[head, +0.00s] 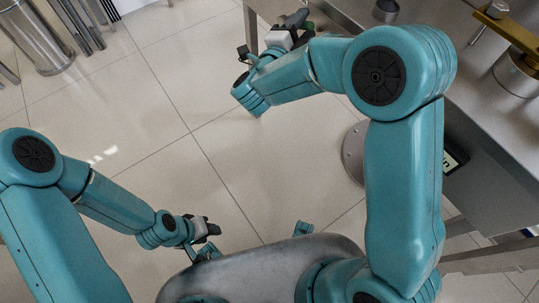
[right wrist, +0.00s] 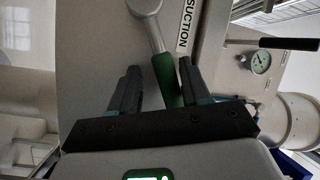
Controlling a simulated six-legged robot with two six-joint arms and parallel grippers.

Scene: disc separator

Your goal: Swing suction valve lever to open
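The suction valve lever shows in the right wrist view as a grey metal arm with a green grip (right wrist: 167,82), beside a white label reading SUCTION (right wrist: 187,22). Its round hub (right wrist: 144,6) is at the top edge. My right gripper (right wrist: 157,78) is open, with the green grip between its two dark fingers. The grip is nearer the right finger, with a gap to the left one; contact cannot be told. In the head view my right gripper (head: 296,24) is at the bench's left edge, with a bit of green beside it. My left gripper (head: 208,228) hangs low over the floor, away from the lever.
A grey metal bench (head: 478,105) fills the right side of the head view, with a brass-coloured bar (head: 510,35) on it. The right wrist view shows a pressure gauge (right wrist: 260,62) and a black handle (right wrist: 288,43).

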